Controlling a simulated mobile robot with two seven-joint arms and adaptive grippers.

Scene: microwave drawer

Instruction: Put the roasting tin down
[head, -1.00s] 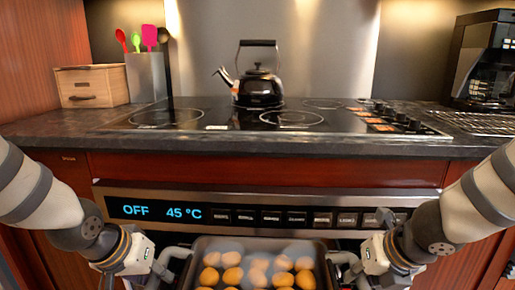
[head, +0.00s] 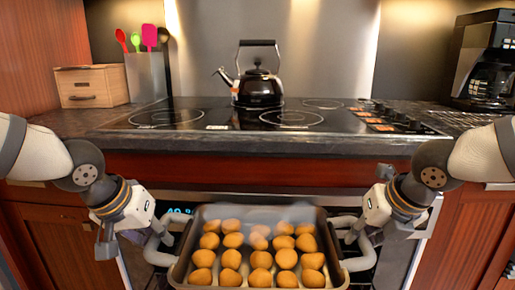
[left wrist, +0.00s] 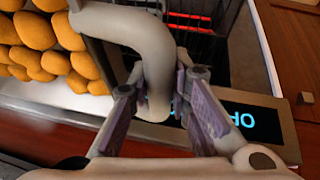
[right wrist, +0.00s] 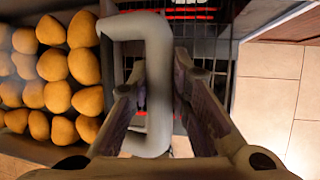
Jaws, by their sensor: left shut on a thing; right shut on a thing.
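The grey roasting tin (head: 335,268), full of round golden potatoes (head: 260,258), is held level in front of the oven, below the worktop edge. My left gripper (head: 158,232) is shut on its left handle; this handle (left wrist: 155,45) also shows between the fingers in the left wrist view. My right gripper (head: 354,232) is shut on its right handle, and that handle (right wrist: 150,28) shows between the fingers in the right wrist view. The tin's near edge reaches almost to the bottom of the head view.
The black glass hob (head: 200,117) lies above and behind the tin. A black kettle (head: 258,90) stands at its back middle, a coffee machine (head: 485,65) at the far right, a wooden box (head: 92,86) and utensil holder (head: 146,77) at left. Red glowing bars (right wrist: 180,14) show beneath.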

